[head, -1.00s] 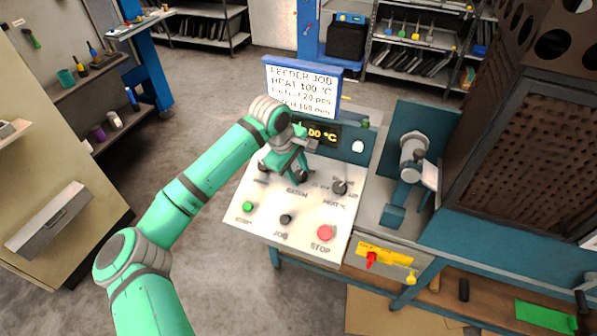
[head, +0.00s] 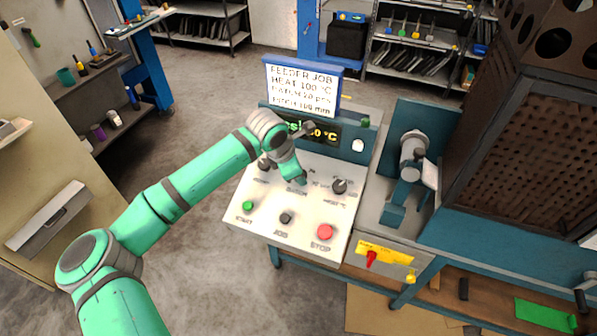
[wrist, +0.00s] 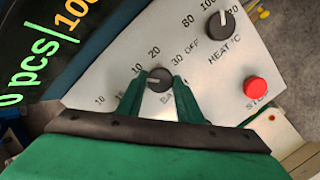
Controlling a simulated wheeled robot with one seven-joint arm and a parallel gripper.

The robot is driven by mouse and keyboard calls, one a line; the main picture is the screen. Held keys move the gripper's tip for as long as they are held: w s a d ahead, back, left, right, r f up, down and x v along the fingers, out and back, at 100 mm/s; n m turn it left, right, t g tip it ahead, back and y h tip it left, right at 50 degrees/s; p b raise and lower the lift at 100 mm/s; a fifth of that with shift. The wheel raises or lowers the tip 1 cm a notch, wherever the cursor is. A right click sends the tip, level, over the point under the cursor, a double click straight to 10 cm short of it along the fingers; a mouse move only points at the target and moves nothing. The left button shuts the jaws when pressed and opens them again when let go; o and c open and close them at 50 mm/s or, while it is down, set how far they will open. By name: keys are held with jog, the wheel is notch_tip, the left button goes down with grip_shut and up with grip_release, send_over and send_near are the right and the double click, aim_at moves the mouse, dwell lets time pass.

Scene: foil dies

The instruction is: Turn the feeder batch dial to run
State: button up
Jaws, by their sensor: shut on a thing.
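The batch dial (wrist: 158,80) is a dark round knob on the pale panel (wrist: 100,85), in the middle of the wrist view. Marks 10, 20 and 30 stand around it; a light line on it seems to point left, towards 10. My gripper (wrist: 158,90) has its green fingers on both sides of this knob, shut on it. In the head view my gripper (head: 301,181) is low over the panel and hides the dial. The sign (head: 301,87) reads FEEDER JOB, HEAT 100 °C, a batch line that looks like 20 pcs, and a pitch in mm.
The heat dial (wrist: 220,24) points near 100. A red STOP button (wrist: 257,89) lies to the right. The head view also shows a green button (head: 248,206), a black JOG button (head: 285,218) and another knob (head: 263,164). The display (head: 322,131) stands behind.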

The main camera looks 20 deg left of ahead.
jog(key=n, duration=0.5)
jog(key=shift+d+n+t+y, duration=0.15)
jog(key=shift+n+t+y, duration=0.15)
jog(key=n, duration=0.3)
jog(key=shift+d+y, duration=0.15)
jog(key=shift+y, duration=0.15)
jog(key=shift+s+n, duration=0.1)
jog(key=shift+n, duration=0.6)
jog(key=o, duration=1)
jog(key=shift+o, duration=0.2)
jog(key=v, duration=1)
jog(key=shift+s+r, duration=0.25)
jog(key=shift+r, duration=0.1)
